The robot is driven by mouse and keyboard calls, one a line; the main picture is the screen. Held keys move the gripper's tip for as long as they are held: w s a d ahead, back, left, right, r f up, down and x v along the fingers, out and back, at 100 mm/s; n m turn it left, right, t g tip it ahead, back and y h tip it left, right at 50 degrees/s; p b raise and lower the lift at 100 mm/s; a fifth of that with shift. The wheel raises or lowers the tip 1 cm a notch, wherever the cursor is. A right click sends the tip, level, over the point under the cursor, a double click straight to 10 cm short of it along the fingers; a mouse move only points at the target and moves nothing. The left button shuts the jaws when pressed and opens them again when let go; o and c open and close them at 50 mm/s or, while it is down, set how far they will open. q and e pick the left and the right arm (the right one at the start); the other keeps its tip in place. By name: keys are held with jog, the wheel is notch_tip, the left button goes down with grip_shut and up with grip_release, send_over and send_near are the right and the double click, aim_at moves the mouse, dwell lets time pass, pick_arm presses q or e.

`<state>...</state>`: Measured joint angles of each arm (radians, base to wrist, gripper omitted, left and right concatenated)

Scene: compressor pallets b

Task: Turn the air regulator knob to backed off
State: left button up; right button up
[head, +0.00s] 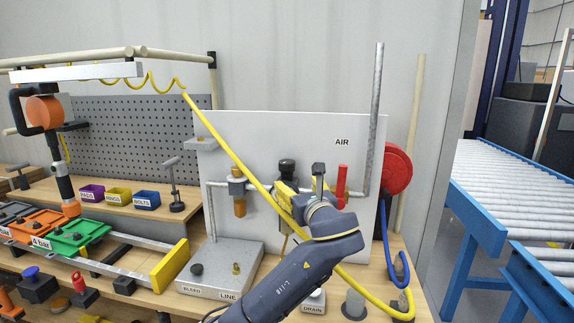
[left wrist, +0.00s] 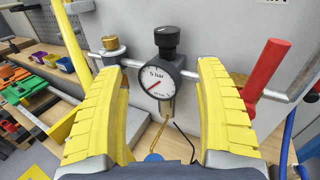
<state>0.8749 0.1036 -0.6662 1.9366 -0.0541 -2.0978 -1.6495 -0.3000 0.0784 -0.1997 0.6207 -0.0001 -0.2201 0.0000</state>
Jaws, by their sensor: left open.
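The air regulator has a black knob (head: 287,166) on top and sits on the grey pipe in front of the white AIR panel (head: 342,126). In the left wrist view the knob (left wrist: 167,38) stands above a round gauge (left wrist: 158,77) marked "5 bar" with a red needle. My left gripper (left wrist: 160,85) is open, its yellow fingers either side of the gauge and below the knob, apart from both. In the head view the left gripper (head: 291,195) covers the lower regulator. My right gripper is not in view.
A red lever handle (head: 341,186) is close right of the regulator; a brass-bottomed filter (head: 238,190) is left of it. A yellow hose (head: 232,155) crosses in front of the panel. A red reel (head: 397,170) stands at the right. The bleed and line block (head: 222,270) sits below.

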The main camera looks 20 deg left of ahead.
aim_at(290, 166)
pick_arm(q)
jog(key=shift+m+t+h, duration=0.3)
jog(key=shift+m+t, duration=0.1)
jog(key=shift+m, duration=0.3)
jog(key=x, duration=1.1)
jog(key=r+x, duration=0.1)
jog(key=x, duration=0.4)
jog(key=shift+w+d, duration=0.25)
jog(key=shift+w, duration=0.05)
jog(key=shift+c, duration=0.3)
jog(key=c, duration=1.1)
